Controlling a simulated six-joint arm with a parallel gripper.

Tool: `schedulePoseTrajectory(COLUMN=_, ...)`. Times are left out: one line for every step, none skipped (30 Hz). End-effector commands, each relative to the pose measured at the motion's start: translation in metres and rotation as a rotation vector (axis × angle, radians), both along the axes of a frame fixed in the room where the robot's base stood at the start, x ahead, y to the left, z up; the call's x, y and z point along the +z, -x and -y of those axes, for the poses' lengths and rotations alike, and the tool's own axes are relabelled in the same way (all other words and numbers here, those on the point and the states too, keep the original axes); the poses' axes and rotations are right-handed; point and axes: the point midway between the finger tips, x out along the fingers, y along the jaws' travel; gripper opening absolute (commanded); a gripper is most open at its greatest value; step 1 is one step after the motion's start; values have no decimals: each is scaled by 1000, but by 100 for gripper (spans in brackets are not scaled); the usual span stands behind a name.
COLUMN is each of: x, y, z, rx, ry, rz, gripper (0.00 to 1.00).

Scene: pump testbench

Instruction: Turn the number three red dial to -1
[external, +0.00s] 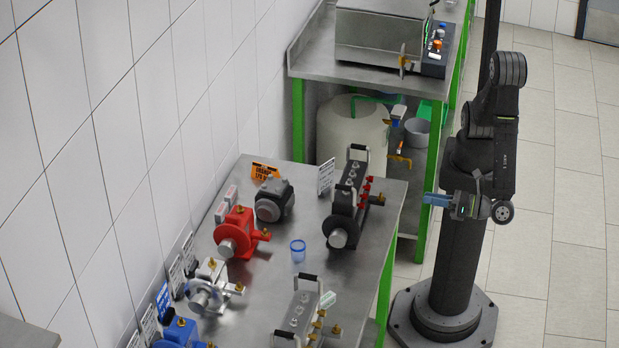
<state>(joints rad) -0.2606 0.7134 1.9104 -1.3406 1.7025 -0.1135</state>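Several small red dials (363,196) line the right side of a dark manifold block (345,205) on the steel table. I cannot read numbers or settings on them, so I cannot tell which is number three. My gripper (427,199) has blue fingers and points left, off the table's right edge. It is apart from the dials, to their right, and touches nothing I can see. The fingers are seen from the side, so their gap does not show.
The table (270,280) also holds a red pump (238,233), a dark motor (273,200), a blue cup (298,250), a silver pump (208,285) and a grey manifold (300,318). A second bench (310,62) stands behind. A tiled wall (110,150) bounds the left.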

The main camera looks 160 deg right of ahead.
Motion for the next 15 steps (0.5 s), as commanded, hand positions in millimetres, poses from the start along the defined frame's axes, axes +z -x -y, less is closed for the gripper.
schedulePoseTrajectory(x=0, y=0, z=-4, rx=1, ry=0, rz=33, gripper=26)
schedulePoseTrajectory(x=0, y=0, z=-6, rx=0, ry=-1, rz=49, gripper=26)
schedulePoseTrajectory(x=0, y=0, z=-7, rx=1, ry=-1, rz=66, gripper=26)
schedulePoseTrajectory(x=0, y=0, z=-7, rx=0, ry=-1, rz=74, gripper=26)
schedulePoseTrajectory(x=0, y=0, z=-6, rx=-1, ry=-1, rz=79, gripper=26)
schedulePoseTrajectory(x=0, y=0, z=-4, rx=-1, ry=-1, rz=83, gripper=26)
schedulePoseTrajectory(x=0, y=0, z=-2, rx=-2, ry=-2, rz=84, gripper=26)
schedulePoseTrajectory(x=0, y=0, z=1, rx=-2, ry=-2, rz=84, gripper=26)
schedulePoseTrajectory(x=0, y=0, z=6, rx=-3, ry=-2, rz=84, gripper=26)
schedulePoseTrajectory(x=0, y=0, z=10, rx=-3, ry=-2, rz=84, gripper=26)
schedulePoseTrajectory(x=0, y=0, z=15, rx=-4, ry=-2, rz=83, gripper=26)
schedulePoseTrajectory(x=0, y=1, z=21, rx=-4, ry=-2, rz=83, gripper=26)
schedulePoseTrajectory(x=0, y=1, z=27, rx=-4, ry=-2, rz=83, gripper=26)
schedulePoseTrajectory(x=0, y=1, z=32, rx=-5, ry=-2, rz=83, gripper=26)
schedulePoseTrajectory(x=0, y=1, z=40, rx=-5, ry=-2, rz=82, gripper=26)
